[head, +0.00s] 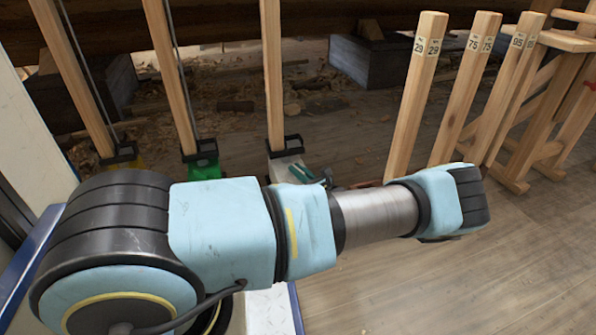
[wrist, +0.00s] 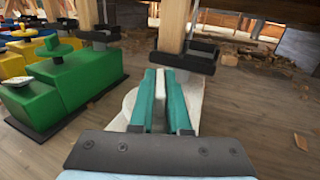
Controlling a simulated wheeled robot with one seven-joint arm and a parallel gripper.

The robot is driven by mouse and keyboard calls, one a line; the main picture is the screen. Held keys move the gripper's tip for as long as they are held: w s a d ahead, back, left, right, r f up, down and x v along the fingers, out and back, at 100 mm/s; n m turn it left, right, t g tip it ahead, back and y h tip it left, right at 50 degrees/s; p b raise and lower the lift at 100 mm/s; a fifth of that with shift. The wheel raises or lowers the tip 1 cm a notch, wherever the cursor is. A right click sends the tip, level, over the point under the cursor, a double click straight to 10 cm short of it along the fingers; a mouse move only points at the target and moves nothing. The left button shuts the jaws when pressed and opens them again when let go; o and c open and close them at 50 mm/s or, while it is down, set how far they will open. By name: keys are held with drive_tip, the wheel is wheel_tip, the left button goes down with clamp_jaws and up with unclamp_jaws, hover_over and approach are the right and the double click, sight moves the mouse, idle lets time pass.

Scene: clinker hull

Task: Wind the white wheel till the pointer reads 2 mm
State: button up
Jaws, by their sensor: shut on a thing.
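My gripper (wrist: 160,102) shows teal fingers in the wrist view, shut on a narrow upright white part that appears to belong to the white wheel (wrist: 158,100). The white base (wrist: 194,92) stands just beyond and beside the fingers, below a timber post with a black bracket. In the head view the white base (head: 285,168) shows behind my arm, with the teal fingertips (head: 301,172) at its right side. Most of the wheel is hidden by the fingers. I cannot make out the pointer or its scale in either view.
A green stepped unit (wrist: 65,80) stands left of the gripper, with yellow and blue units farther left. Timber posts (head: 272,75) rise from these bases. Numbered wooden posts (head: 415,95) stand at the right. Wood chips litter the back; the floor (head: 450,270) at front right is clear.

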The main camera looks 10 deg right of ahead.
drive_tip(key=shift+n+y, duration=0.3)
drive_tip(key=shift+y, duration=0.1)
clamp_jaws()
drive_tip(key=o, duration=0.7)
unclamp_jaws()
drive_tip(key=shift+s+d, duration=0.1)
drive_tip(key=p+v, duration=0.4)
drive_tip(key=v, duration=0.5)
drive_tip(key=shift+s+d+r, duration=0.15)
drive_tip(key=shift+s+r, duration=0.05)
drive_tip(key=shift+s+d+f, duration=0.1)
drive_tip(key=shift+s+d, duration=0.15)
drive_tip(key=shift+s, duration=0.25)
